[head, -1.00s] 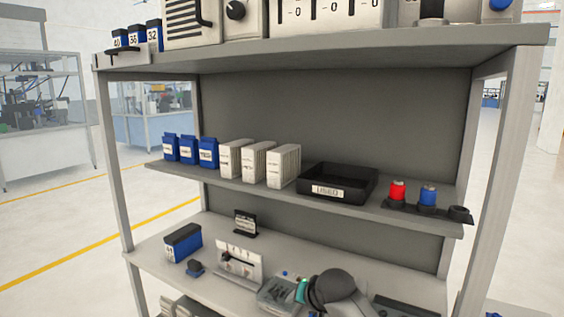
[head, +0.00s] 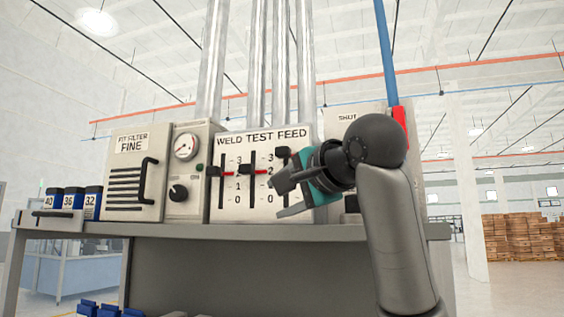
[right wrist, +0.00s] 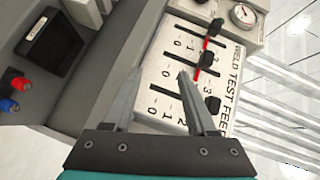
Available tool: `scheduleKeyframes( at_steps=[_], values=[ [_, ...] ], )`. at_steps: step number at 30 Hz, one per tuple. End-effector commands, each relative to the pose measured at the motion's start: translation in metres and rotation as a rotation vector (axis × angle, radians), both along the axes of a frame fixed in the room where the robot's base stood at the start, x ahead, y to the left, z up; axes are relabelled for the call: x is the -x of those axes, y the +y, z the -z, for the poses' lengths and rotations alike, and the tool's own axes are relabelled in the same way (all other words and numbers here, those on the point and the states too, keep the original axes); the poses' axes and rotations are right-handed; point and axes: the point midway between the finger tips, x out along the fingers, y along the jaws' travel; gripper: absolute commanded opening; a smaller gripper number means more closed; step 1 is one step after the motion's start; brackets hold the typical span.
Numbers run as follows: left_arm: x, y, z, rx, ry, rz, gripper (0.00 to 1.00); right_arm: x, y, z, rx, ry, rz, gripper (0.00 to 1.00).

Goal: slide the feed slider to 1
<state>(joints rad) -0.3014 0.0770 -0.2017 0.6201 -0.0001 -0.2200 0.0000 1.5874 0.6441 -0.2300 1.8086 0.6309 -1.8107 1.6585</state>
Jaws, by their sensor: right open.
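The white panel (head: 231,201) headed WELD TEST FEED stands on the top shelf, with three vertical slots and scales from 0 to 3. The feed slider (head: 282,153) is the rightmost black knob, at the upper end near 3. It also shows in the right wrist view (right wrist: 211,104), beside the right-hand finger. My right gripper (head: 279,196) is open in front of the panel's right part, below the feed knob and apart from it, and hides much of the feed scale. In the right wrist view both fingers (right wrist: 165,66) are spread with nothing between them. My left gripper is out of view.
The weld knob (head: 212,171) and test knob (head: 246,169) sit near 2, close to the feed slot. A box with a gauge (head: 185,146) and a filter box (head: 132,183) stand left. A SHUT panel (head: 347,119) with a red handle (head: 400,127) is at right, behind my arm.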

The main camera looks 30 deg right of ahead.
Motion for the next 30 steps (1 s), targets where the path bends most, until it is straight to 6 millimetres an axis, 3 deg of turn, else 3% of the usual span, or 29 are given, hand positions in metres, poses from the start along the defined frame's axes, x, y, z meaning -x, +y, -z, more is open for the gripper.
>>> scheduleKeyframes(
  at_steps=[1,6,10,13,20,30],
  values=[
    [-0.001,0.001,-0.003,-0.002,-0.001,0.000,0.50,0.019,-0.006,-0.025,-0.038,-0.041,0.014,0.57],
    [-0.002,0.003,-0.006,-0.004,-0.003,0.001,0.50,0.068,-0.017,-0.075,-0.161,-0.130,0.037,0.57],
    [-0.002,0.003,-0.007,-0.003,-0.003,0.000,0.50,0.089,-0.022,-0.092,-0.213,-0.164,0.043,0.57],
    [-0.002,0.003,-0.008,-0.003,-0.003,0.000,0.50,0.093,-0.023,-0.096,-0.231,-0.173,0.045,0.57],
    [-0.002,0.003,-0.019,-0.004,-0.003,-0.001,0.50,0.065,-0.026,-0.097,-0.232,-0.169,0.045,0.57],
    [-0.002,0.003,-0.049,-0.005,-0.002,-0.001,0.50,-0.009,-0.032,-0.097,-0.231,-0.168,0.046,0.57]
  ],
)
